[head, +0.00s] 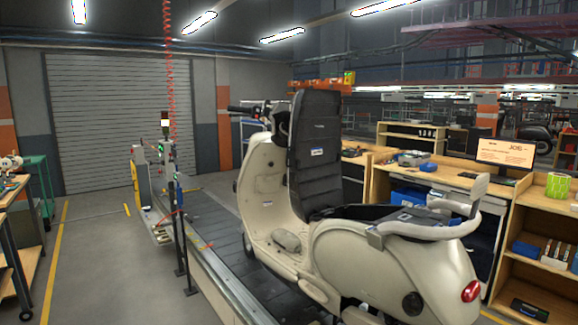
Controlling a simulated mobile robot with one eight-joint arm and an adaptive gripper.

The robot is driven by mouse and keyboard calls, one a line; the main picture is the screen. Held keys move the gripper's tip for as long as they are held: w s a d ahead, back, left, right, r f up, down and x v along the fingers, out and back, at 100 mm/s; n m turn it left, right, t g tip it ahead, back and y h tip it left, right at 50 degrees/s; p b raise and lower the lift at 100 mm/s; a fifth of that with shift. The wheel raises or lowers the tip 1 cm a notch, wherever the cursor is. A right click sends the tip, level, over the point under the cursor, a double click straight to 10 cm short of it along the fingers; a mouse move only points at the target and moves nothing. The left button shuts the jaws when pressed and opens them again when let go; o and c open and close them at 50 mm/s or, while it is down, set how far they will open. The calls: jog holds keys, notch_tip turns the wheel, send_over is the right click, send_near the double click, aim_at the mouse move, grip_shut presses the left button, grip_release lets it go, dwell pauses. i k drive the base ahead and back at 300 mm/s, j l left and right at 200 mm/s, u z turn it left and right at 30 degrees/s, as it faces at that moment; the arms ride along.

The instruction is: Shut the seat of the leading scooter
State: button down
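A cream scooter (370,265) stands upright on the slat conveyor (215,240), its rear and red tail light towards me at the right. Its black seat (314,150) is raised, standing nearly vertical behind the handlebars. The opening under the seat (375,214) shows dark at the top of the rear body. A pale grab rail (430,226) curves around the tail. No other scooter is clearly visible on the conveyor, so I cannot tell its order in the line. My gripper is not in view.
Wooden workbenches (450,180) with bins and a sign stand close along the right. A post with control boxes (163,170) stands left of the conveyor. A red coiled hose (168,60) hangs above. The floor (105,260) at left is clear between yellow lines.

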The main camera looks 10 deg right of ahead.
aim_at(315, 179)
jog(key=i+j+z, duration=0.35)
jog(key=i+j, duration=0.75)
